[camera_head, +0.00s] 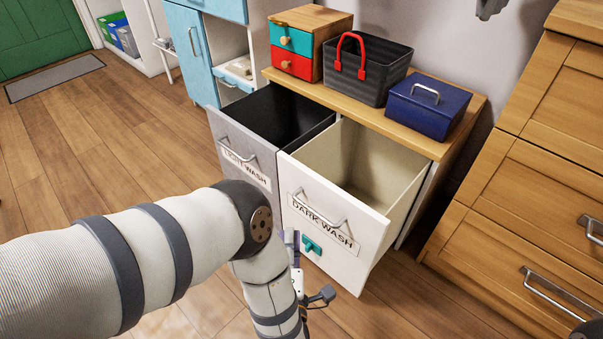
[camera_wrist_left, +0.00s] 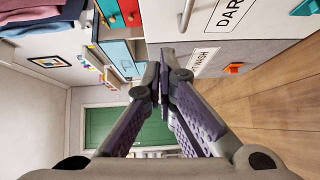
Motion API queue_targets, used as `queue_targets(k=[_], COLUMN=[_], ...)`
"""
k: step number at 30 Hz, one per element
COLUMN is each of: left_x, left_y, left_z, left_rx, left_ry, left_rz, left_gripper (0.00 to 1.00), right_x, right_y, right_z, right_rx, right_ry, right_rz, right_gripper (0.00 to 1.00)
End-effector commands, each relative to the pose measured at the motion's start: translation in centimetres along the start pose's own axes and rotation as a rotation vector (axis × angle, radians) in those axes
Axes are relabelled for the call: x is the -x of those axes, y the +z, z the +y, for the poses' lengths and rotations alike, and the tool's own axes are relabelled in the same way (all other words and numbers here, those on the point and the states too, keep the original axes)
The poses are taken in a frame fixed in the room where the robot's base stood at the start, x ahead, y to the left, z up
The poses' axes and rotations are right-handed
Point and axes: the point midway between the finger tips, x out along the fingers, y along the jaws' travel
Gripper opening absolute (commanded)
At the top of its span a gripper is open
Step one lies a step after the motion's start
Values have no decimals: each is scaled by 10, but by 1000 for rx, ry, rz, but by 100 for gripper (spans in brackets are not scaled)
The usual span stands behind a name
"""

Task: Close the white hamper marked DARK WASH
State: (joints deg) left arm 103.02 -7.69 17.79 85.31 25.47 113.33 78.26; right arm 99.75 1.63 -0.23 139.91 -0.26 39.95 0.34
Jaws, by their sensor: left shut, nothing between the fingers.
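The white DARK WASH hamper (camera_head: 320,222) is pulled out from its cabinet, and its cream inside is open to view and looks empty. Its front has a metal bar handle, a label and a small teal knob (camera_head: 311,244). In the left wrist view, turned sideways, part of its label (camera_wrist_left: 232,14) shows at the top. My left gripper (camera_head: 293,243) is low in front of the hamper's face, partly hidden by my arm in the head view. In the left wrist view its fingers (camera_wrist_left: 160,82) are together with nothing between them. I cannot tell whether it touches the hamper. My right gripper is not in view.
The grey LIGHT WASH hamper (camera_head: 234,146) beside it is also pulled out. A drawer box (camera_head: 309,44), dark basket (camera_head: 367,72) and blue box (camera_head: 428,104) stand on the cabinet top. A wooden dresser (camera_head: 527,180) is at right.

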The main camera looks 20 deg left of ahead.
Motion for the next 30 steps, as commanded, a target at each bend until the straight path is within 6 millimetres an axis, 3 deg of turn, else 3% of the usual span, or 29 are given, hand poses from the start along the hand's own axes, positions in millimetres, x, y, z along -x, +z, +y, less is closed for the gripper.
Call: queue_targets(k=[5, 7, 18, 24, 30], left_x=[-16, -29, -108, -127, -132], left_y=[-1, -2, 0, 21, 26], left_z=[4, 1, 11, 12, 15], left_rx=[44, 44, 43, 42, 42], left_ry=[42, 39, 43, 40, 41], left_rz=[27, 27, 20, 19, 20], left_gripper=[0, 0, 0, 0, 0], right_x=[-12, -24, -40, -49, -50], right_y=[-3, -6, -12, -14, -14], right_z=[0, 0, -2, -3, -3], right_rx=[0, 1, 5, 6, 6], right_ry=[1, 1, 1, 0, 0], right_rz=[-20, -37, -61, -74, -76], right_gripper=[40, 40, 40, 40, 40])
